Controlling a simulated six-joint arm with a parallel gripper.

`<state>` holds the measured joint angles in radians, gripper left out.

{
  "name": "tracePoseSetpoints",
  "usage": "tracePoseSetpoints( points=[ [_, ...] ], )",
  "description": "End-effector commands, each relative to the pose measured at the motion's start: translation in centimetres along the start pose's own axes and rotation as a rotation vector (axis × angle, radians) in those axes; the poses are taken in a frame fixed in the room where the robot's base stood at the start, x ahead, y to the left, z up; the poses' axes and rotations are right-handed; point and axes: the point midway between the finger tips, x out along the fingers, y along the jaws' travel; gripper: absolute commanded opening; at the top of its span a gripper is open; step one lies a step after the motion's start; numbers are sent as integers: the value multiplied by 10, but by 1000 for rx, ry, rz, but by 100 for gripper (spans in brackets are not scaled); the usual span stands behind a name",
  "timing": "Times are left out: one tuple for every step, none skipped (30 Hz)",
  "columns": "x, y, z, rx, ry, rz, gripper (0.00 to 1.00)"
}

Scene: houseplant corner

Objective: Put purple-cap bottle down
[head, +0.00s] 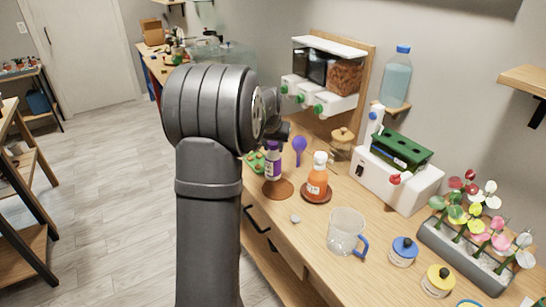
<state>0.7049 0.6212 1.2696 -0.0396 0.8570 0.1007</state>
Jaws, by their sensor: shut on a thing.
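The purple-cap bottle (272,166) is upright, with a white and purple label. My gripper (272,144) is shut on its top, and its fingers are partly hidden behind my dark arm. The bottle's base overlaps a round brown saucer (279,190) in the head view. I cannot tell whether the base touches the saucer or hangs just above it.
An orange bottle (317,179) stands on another brown saucer just right. A purple spoon (299,146) is behind, and a green tray (256,162) lies left. A clear jug (346,231) and a small grey piece (295,218) are in front.

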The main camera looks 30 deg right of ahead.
Motion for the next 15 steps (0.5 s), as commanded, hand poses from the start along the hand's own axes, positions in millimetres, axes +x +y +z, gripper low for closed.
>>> tracePoseSetpoints(
  points=[
    [10, 0, 5, 0, -4, 0, 0],
    [14, 0, 7, 0, -4, 0, 0],
    [20, 0, 9, 0, -3, 0, 0],
    [24, 0, 10, 0, -2, 0, 0],
    [27, 0, 12, 0, -2, 0, 0],
    [30, 0, 13, 0, -2, 0, 0],
    [32, 0, 14, 0, -1, 0, 0],
    [33, 0, 14, 0, 0, 0, 0],
    [34, 0, 14, 0, 0, 0, 0],
    [34, 0, 14, 0, 1, 0, 0],
    [34, 0, 14, 0, 1, 0, 0],
    [34, 0, 14, 0, 1, 0, 0],
    [34, 0, 14, 0, 1, 0, 0],
    [33, 0, 14, 0, 1, 0, 0],
    [33, 0, 14, 0, 1, 0, 0]
  ],
)
